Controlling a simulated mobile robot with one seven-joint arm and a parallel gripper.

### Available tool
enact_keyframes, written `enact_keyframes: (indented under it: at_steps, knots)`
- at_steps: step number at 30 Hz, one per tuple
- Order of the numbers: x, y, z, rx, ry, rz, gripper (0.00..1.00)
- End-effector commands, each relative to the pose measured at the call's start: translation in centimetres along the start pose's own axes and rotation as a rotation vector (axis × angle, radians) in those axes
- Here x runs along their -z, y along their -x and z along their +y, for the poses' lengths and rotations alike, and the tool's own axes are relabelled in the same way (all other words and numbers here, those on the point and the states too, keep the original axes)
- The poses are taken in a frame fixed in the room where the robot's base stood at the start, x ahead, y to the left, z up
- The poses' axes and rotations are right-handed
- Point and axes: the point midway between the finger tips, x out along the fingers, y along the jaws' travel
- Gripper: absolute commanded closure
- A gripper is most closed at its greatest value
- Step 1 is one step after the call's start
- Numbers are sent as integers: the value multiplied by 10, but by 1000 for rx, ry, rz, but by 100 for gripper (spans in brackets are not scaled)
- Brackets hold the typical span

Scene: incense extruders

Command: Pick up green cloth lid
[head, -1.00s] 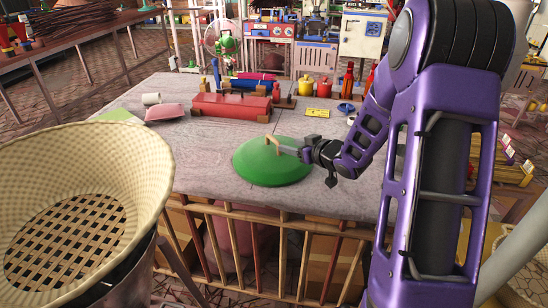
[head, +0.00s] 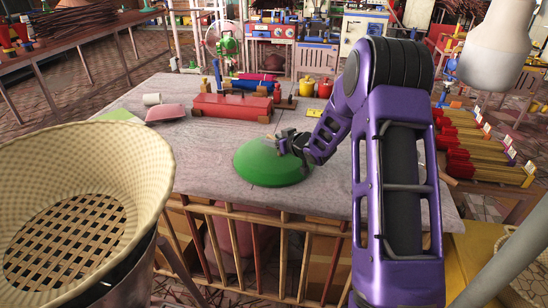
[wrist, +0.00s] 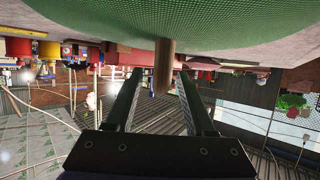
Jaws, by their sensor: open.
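The green cloth lid (head: 265,166) is a round, shallow dome lying on the grey table near its front edge. In the wrist view its woven green surface (wrist: 180,22) fills the top of the picture. A brown wooden handle (wrist: 164,66) sticks out from it, between my fingertips, with a visible gap on each side in the picture. My gripper (wrist: 160,84) is open and empty. In the head view my gripper (head: 284,143) is at the lid's upper right, and it hides the handle there.
A red box (head: 230,107) and several small pots stand at the back of the table (head: 205,160). A pink item (head: 165,112) and a white cup (head: 151,99) lie back left. A large woven basket (head: 85,200) stands front left.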

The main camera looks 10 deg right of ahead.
Motion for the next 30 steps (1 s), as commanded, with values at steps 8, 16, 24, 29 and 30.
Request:
enact_keyframes:
  at_steps: [8, 16, 24, 29, 30]
  knots:
    - [0, 1, 0, 0, 0, 0, 74]
    - [0, 1, 0, -1, 0, 0, 100]
    - [0, 1, 0, -1, 0, 0, 100]
    - [0, 1, 0, -1, 0, 0, 100]
    - [0, 1, 0, -1, 0, 0, 100]
